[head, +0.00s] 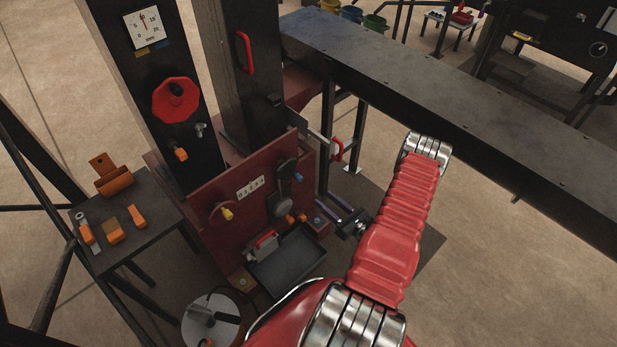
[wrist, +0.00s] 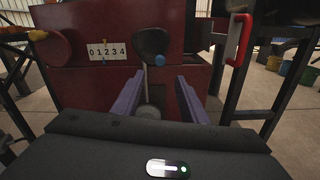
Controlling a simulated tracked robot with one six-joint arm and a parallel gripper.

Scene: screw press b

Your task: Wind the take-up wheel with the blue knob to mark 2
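The take-up wheel (head: 284,168), a small dark disc, is on the right of the red panel, with its blue knob (head: 298,176) low on its rim. In the wrist view the dark wheel (wrist: 150,42) is straight ahead, the blue knob (wrist: 160,60) at its lower right. The 0–4 scale plate (wrist: 106,51) is left of it. A small orange marker shows above the plate and a blue one below, around 1 to 2; the exact reading is too small to tell. My gripper (wrist: 158,100) is open and empty, its purple fingers apart, below and short of the knob.
A second wheel with a yellow knob (head: 227,214) is left of the plate. A dark tray (head: 287,262) lies below the panel. A red handle (wrist: 239,40) stands on the right. A long dark beam (head: 440,85) runs behind my arm.

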